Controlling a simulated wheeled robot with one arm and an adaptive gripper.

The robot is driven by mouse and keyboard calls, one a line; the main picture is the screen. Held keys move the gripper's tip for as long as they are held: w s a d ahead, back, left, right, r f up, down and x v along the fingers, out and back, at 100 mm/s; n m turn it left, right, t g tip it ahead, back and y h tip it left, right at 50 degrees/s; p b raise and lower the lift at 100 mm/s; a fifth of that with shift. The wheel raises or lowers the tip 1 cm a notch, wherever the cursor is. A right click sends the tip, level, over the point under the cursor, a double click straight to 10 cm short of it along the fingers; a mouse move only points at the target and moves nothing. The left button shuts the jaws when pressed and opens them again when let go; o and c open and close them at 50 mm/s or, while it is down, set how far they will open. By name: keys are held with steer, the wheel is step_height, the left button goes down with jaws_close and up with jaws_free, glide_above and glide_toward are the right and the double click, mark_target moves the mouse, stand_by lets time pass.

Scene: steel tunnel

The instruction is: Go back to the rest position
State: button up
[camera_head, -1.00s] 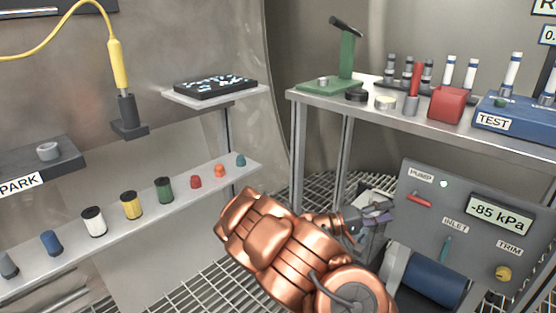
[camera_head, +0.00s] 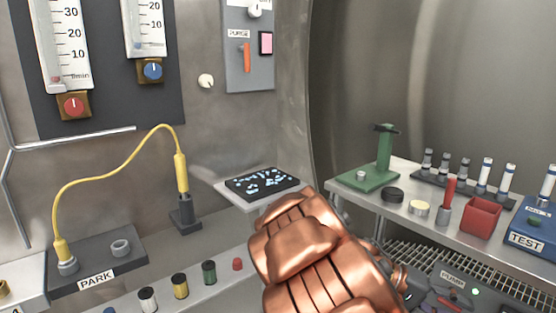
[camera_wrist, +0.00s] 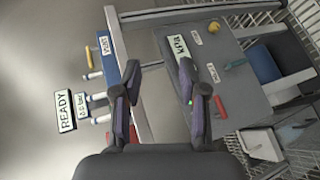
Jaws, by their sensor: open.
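My gripper (camera_wrist: 160,92) shows in the wrist view, with its two dark fingers apart and nothing between them. It faces the grey pump panel (camera_wrist: 215,75) with its kPa display, and the blue TEST box lies to the left. In the head view my copper-coloured arm rises from the bottom centre and right. My gripper is hidden behind the arm there.
The steel bench (camera_head: 400,213) on the right carries a green press (camera_head: 383,158), a red box (camera_head: 481,216) and the TEST box (camera_head: 531,228). A black tray (camera_head: 262,184) sits on a wall shelf. A yellow cable (camera_head: 112,172) arches above the PARK block (camera_head: 92,262).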

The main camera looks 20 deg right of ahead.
steer(key=s+a+r+n+t+y+p, duration=0.3)
steer(key=s+a+r+n+y+p, duration=0.1)
steer(key=a+r+p, duration=0.7)
steer(key=s+a+r+n+t+y+p, duration=0.3)
steer(key=a+r+y+p, duration=0.4)
steer(key=a+r+p, duration=0.5)
steer(key=s+a+p, duration=0.1)
steer(key=a+p, duration=0.1)
steer(key=a, duration=0.4)
steer(key=shift+s+r+n+t+p, duration=0.15)
steer(key=shift+s+n+t+p, duration=0.2)
steer(key=shift+n+t, duration=0.05)
